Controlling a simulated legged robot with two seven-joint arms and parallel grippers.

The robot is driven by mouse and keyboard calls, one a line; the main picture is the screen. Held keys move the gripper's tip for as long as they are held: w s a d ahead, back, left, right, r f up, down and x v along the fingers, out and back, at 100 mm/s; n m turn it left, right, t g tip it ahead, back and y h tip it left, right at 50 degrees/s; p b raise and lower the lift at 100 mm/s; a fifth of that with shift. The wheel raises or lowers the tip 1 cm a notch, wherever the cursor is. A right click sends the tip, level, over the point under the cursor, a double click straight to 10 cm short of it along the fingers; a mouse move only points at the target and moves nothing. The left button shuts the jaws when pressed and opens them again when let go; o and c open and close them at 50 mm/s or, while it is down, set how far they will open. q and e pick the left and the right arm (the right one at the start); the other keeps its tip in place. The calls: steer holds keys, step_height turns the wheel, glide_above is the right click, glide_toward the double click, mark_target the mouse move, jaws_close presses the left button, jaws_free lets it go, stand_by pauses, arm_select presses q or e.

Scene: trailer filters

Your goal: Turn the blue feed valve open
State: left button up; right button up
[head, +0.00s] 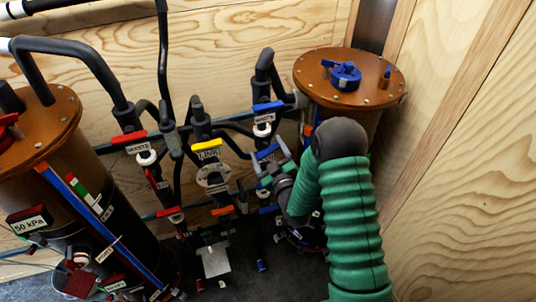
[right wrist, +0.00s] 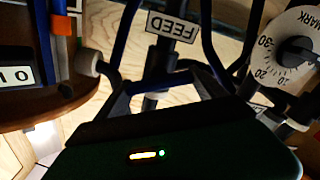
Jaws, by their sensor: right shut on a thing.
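The blue feed valve handle (head: 264,148) is in the middle of the head view, on the pipework in front of the plywood wall. My right gripper (head: 266,166) comes in from the lower right in a green sleeve and is shut on this handle. The FEED label (right wrist: 172,27) shows upside down in the right wrist view, just beyond my right gripper (right wrist: 160,88). My left gripper is not in view.
Another blue handle (head: 267,106) sits just above. A red WASTE handle (head: 129,137) and a yellow LINK handle (head: 206,146) stand left. A brown-topped tank (head: 315,75) with a blue knob (head: 345,75) is behind right; another tank (head: 40,125) is left. A round dial (right wrist: 292,50) is close by.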

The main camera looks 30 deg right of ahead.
steer(key=n+b, duration=0.1)
steer(key=n, duration=0.1)
steer(key=n+b, duration=0.1)
steer(key=n, duration=0.1)
steer(key=n+b, duration=0.2)
steer(key=shift+a+f+n, duration=0.2)
steer(key=shift+f+n, duration=0.1)
steer(key=shift+f, duration=0.1)
steer(key=n+b, duration=0.1)
steer(key=n, duration=0.2)
steer(key=shift+b, duration=0.35)
steer(key=shift+f+n+b, duration=0.1)
steer(key=shift+n+b, duration=0.25)
steer(key=shift+n, duration=1.05)
steer(key=o, duration=1.1)
steer(key=shift+o, duration=1.1)
